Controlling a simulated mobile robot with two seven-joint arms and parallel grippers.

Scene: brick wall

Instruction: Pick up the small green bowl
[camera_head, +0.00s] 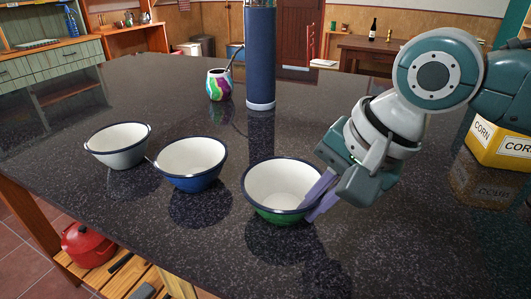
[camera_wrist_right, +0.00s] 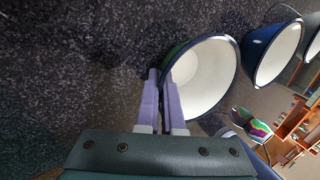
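The small green bowl (camera_head: 284,214), white inside with a dark rim, is at the front middle of the dark speckled counter (camera_head: 130,220). My right gripper (camera_head: 312,196) is at the bowl's right side, with one purple finger over the inside of the rim and the other outside. In the right wrist view the fingers (camera_wrist_right: 160,78) are close together at the edge of the bowl (camera_wrist_right: 205,75), with the wall between them. The gripper looks shut on the rim. The bowl looks upright; whether it touches the counter is hard to tell. My left gripper is out of view.
A blue bowl (camera_head: 191,166) and a grey bowl (camera_head: 119,146) stand to the left. A colourful cup (camera_head: 219,86) with a straw and a tall blue bottle (camera_head: 260,55) stand behind. A yellow corn box (camera_head: 498,145) is at the right. The front-right counter is clear.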

